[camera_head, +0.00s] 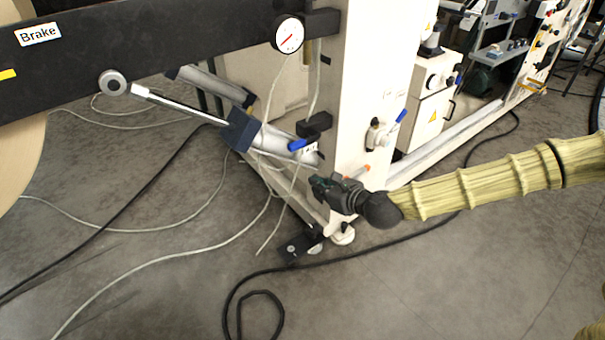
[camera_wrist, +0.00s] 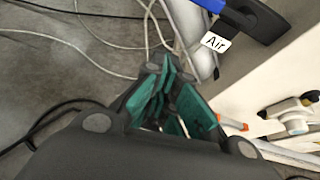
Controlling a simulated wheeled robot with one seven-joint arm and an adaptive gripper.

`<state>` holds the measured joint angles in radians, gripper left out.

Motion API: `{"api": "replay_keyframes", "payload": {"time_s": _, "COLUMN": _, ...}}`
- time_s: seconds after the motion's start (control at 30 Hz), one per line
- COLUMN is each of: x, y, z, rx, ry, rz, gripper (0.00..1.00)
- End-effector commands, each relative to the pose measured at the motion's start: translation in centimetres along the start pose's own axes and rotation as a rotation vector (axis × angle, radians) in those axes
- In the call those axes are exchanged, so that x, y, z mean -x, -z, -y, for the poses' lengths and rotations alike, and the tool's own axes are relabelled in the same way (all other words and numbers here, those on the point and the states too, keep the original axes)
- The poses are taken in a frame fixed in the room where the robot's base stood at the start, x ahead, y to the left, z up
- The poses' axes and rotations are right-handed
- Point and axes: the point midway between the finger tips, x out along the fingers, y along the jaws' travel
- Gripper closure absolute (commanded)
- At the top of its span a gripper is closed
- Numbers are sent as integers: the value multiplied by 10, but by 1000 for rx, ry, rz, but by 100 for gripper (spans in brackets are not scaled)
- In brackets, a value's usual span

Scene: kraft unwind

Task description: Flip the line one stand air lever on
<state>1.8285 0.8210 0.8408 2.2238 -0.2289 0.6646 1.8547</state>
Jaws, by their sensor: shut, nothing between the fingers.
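A blue air lever (camera_head: 298,145) sits on a black block on the near face of the white stand (camera_head: 365,70). In the wrist view the blue lever (camera_wrist: 211,4) shows only in part at the top edge, with a white "Air" tag (camera_wrist: 215,42) just below it. My gripper (camera_head: 318,186) is just below and slightly right of the lever in the head view, apart from it. In the wrist view my gripper (camera_wrist: 172,85) has its green-padded fingers together, with nothing held.
A second blue-handled valve (camera_head: 382,132) is on the stand's right face. An orange-tipped fitting (camera_head: 357,172) lies close to my gripper. A grey cylinder (camera_head: 280,139) and thin hoses run left of the stand. A black brake beam (camera_head: 170,45) crosses above.

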Motion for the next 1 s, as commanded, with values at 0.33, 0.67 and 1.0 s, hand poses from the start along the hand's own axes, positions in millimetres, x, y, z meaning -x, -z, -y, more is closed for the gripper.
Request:
{"api": "replay_keyframes", "payload": {"time_s": 0.33, "x": -3, "y": -10, "z": 23, "rx": -100, "ry": 34, "rz": 56, "gripper": 100}}
{"api": "replay_keyframes", "payload": {"time_s": 0.67, "x": -6, "y": -10, "z": 23, "rx": -98, "ry": 33, "rz": 55, "gripper": 100}}
{"api": "replay_keyframes", "payload": {"time_s": 1.0, "x": -41, "y": -10, "z": 23, "rx": -96, "ry": 32, "rz": 55, "gripper": 100}}
